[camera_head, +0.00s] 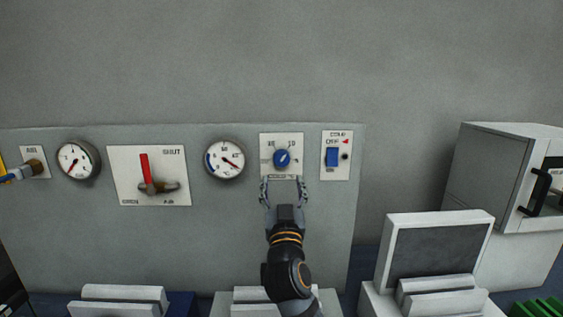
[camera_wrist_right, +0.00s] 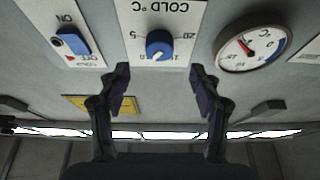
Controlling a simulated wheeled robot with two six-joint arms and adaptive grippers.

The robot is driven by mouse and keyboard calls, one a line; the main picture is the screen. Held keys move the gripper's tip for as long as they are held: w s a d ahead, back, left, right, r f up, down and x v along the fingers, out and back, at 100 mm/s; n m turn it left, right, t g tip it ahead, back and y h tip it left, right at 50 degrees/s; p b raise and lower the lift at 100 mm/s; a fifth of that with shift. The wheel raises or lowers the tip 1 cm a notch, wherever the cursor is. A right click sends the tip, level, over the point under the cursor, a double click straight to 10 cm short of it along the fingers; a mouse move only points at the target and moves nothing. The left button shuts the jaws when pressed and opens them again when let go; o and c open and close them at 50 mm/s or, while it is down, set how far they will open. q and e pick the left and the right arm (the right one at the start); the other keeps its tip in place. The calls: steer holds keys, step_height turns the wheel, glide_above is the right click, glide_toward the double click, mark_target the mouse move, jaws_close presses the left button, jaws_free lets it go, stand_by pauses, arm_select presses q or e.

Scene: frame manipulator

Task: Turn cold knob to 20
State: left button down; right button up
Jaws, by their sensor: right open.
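The blue cold knob (camera_head: 282,158) sits on a white plate (camera_head: 294,140) on the grey panel. In the head view its pale pointer mark leans up and right. In the right wrist view the knob (camera_wrist_right: 159,45) appears upside down below a "COLD °C" label, with a "20" mark at picture right; the exact setting is hard to read. My right gripper (camera_head: 283,188) is open just below the knob, its fingers apart and nothing between them. In the right wrist view the fingertips (camera_wrist_right: 161,78) stand to either side, short of the knob. My left gripper is not in view.
A round gauge (camera_head: 225,158) is left of the knob, and a blue rocker switch (camera_head: 332,157) is right of it. A red-handled valve (camera_head: 145,168) and another gauge (camera_head: 77,160) are farther left. A grey-white cabinet (camera_head: 490,175) stands at right. The wall above is bare.

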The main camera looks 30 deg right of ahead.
mark_target(282, 162)
steer(key=p+x, duration=0.2)
steer(key=x, duration=0.4)
steer(key=shift+d, duration=0.15)
steer(key=shift+w+d+r, duration=0.1)
steer(key=shift+w+r, duration=0.1)
steer(key=shift+w, duration=0.05)
steer(key=shift+w+p, duration=0.15)
steer(key=shift+p, duration=0.15)
steer(key=shift+w+d, duration=0.15)
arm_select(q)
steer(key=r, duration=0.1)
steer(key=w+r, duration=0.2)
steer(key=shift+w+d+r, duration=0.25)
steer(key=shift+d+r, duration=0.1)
arm_select(e)
steer(key=c, duration=1.1)
